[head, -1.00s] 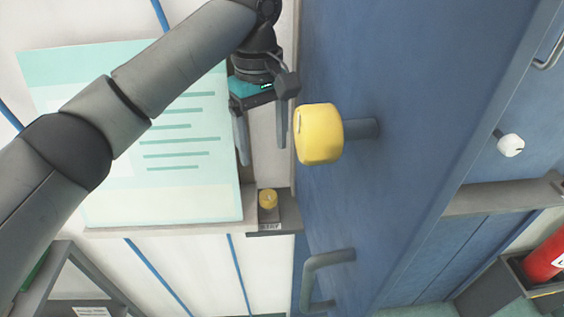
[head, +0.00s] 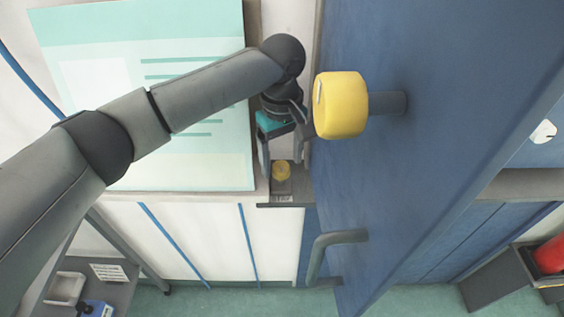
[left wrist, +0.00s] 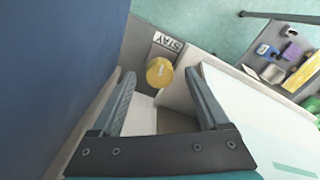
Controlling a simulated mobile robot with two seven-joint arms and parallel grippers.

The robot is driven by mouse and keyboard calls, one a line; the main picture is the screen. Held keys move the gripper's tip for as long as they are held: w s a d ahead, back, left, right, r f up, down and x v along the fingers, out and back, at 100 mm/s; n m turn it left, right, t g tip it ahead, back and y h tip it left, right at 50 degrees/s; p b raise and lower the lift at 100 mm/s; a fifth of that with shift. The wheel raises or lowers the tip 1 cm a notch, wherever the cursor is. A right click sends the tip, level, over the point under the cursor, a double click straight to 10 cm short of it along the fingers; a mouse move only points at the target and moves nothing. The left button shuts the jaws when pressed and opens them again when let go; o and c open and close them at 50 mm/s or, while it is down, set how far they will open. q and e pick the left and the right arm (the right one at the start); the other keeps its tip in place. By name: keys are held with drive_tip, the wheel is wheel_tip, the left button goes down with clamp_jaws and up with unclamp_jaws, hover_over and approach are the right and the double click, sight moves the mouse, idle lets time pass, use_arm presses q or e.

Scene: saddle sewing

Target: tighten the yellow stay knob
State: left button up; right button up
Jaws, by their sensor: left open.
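The small yellow stay knob (head: 281,170) sits on a grey bracket at the wall, beside the blue door's edge. In the left wrist view the knob (left wrist: 159,72) shows as a round yellow disc next to a "STAY" label (left wrist: 167,42). My left gripper (head: 283,152) is open and empty, with its fingers pointing at the knob. In the left wrist view the knob appears in the gap between the fingertips, slightly nearer the left one. No contact shows, and I cannot tell the remaining distance. My right gripper is not in view.
A large yellow knob (head: 341,104) sticks out from the blue door (head: 400,180), close to the right of my left gripper. A grey door handle (head: 335,240) is below. A pale poster board (head: 85,90) stands behind my left arm. A grey shelf (head: 105,285) is at lower left.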

use_arm(q)
drive_tip(key=shift+f, duration=0.85)
drive_tip(key=shift+c, duration=0.2)
clamp_jaws()
